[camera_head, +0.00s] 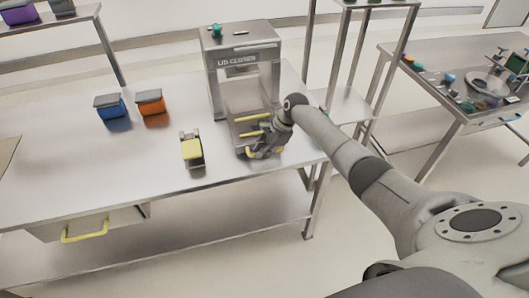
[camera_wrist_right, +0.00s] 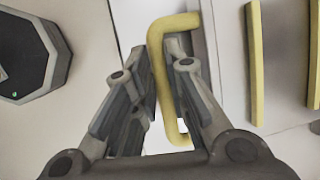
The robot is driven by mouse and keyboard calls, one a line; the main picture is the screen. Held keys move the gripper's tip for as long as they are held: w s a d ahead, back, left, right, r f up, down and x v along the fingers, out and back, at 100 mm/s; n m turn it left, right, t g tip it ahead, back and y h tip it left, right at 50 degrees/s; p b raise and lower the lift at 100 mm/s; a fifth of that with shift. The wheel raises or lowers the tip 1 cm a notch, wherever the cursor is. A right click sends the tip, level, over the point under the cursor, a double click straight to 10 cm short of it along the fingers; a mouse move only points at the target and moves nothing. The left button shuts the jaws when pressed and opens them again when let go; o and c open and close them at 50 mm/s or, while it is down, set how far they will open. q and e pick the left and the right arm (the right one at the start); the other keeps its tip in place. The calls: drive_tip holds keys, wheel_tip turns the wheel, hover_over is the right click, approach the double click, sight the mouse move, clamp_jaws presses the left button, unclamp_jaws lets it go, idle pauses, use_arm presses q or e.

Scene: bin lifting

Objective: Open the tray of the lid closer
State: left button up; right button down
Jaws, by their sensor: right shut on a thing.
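The lid closer (camera_head: 241,58) is a grey metal frame with its name on the front, standing on the table's far side. Its tray (camera_head: 255,105) with yellow bars lies low at its front. A yellow handle (camera_wrist_right: 161,75) shows in the right wrist view, running between the fingers of my right gripper (camera_wrist_right: 165,55). My right gripper also shows in the head view (camera_head: 257,153) at the front of the lid closer, partly hiding the handle. It is shut on the handle. My left gripper is not in view.
A steel table (camera_head: 90,165) carries a yellow-and-grey device (camera_head: 192,150) left of my right gripper. Blue (camera_head: 111,107) and orange (camera_head: 151,102) bins with dark lids stand farther left. A drawer with a yellow handle (camera_head: 85,231) is under the table's front edge. Another table (camera_head: 440,90) with small parts stands right.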

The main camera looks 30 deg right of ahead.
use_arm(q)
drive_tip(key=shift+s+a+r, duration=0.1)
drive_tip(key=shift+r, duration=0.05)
use_arm(e)
drive_tip(key=shift+s+a+r, duration=0.1)
drive_tip(key=shift+s, duration=0.35)
drive_tip(key=c, duration=1.5)
unclamp_jaws()
drive_tip(key=shift+o, duration=0.2)
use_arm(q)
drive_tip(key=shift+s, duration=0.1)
use_arm(e)
drive_tip(key=v, duration=1.2)
